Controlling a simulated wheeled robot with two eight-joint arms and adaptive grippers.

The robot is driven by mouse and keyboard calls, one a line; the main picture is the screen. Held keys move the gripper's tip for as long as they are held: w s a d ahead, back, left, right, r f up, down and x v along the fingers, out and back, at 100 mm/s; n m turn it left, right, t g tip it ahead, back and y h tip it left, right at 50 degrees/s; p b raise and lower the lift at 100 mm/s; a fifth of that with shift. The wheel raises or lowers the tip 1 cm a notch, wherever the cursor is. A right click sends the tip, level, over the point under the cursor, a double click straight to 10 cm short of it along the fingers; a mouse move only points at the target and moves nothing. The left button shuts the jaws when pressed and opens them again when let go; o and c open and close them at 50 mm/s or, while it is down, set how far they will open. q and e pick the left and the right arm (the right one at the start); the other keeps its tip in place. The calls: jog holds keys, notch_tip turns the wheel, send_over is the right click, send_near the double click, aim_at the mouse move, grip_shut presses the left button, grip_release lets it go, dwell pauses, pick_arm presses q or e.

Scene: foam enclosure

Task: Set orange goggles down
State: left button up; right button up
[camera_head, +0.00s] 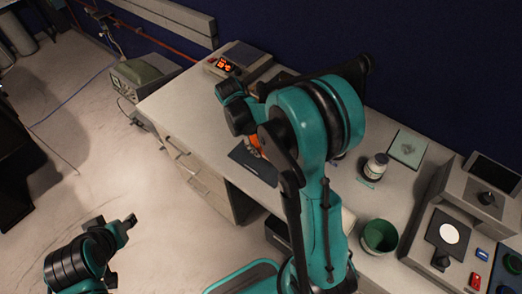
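A small orange patch (253,141), probably part of the orange goggles, shows on or just above the workbench beside a dark flat mat (256,165). Most of it is hidden behind my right arm. My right arm crosses the middle of the view and reaches over the bench toward the left. Its fingers are hidden by its own links, so I cannot tell whether they hold the orange thing. My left arm is at the bottom left over the floor, away from the bench. Its end (129,221) looks empty, but the fingers are too small to read.
The grey workbench (180,109) runs along a dark blue wall. A device with an orange display (225,66) stands at its far end.

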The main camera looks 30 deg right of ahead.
aim_at(258, 145)
notch_tip(258, 145, down, 4)
jog(key=shift+r+b, duration=0.15)
jog(key=shift+b, duration=0.4)
jog(key=o, duration=1.5)
jog(key=shift+o, duration=0.2)
